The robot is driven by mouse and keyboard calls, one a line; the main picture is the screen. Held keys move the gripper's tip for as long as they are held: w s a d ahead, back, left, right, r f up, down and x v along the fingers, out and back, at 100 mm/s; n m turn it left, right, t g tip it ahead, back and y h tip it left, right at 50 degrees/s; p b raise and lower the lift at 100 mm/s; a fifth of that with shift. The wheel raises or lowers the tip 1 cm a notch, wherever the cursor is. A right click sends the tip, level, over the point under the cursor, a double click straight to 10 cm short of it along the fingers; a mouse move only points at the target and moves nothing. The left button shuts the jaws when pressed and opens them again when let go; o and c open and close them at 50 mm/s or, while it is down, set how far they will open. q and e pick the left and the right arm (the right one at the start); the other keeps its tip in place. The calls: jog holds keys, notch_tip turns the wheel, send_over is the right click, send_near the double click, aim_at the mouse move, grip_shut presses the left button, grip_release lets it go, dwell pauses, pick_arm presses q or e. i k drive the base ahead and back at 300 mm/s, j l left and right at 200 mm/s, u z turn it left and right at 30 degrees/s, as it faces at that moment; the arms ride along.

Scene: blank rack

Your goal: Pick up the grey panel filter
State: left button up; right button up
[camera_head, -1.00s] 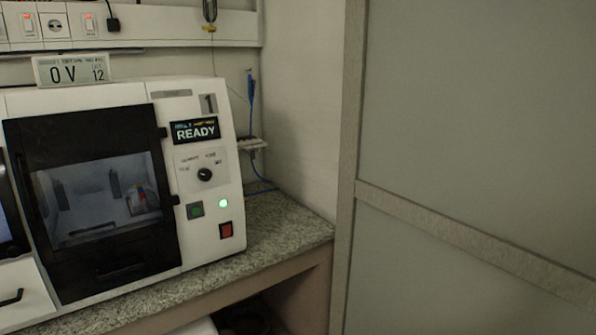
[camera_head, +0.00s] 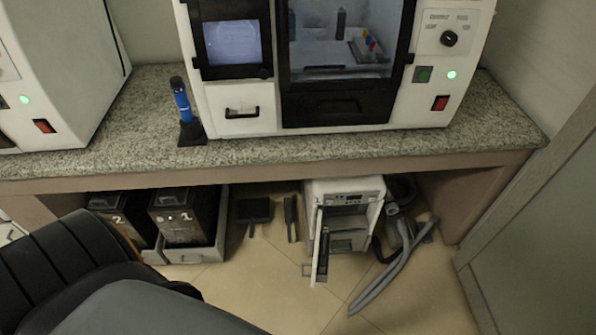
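I cannot pick out a grey panel filter for certain. Under the bench stands a white boxy unit (camera_head: 371,187) with its narrow front door (camera_head: 321,245) swung open. Dark and grey parts show inside its front opening (camera_head: 347,223), too small to tell apart. A grey corrugated hose (camera_head: 380,283) lies on the floor at its right. Neither of my grippers is in view.
Left of the unit are a dark dustpan-like piece (camera_head: 255,210), a brush-like piece (camera_head: 290,217) and black boxes (camera_head: 185,218) in grey trays. The granite bench (camera_head: 300,150) overhangs; floor (camera_head: 260,275) before the unit is clear.

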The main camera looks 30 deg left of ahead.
aim_at(323, 255)
jog(key=j, duration=0.6)
jog(key=k+j+z, duration=0.15)
jog(key=j, duration=1.05)
jog(key=l+u, duration=0.1)
jog(key=l, duration=0.2)
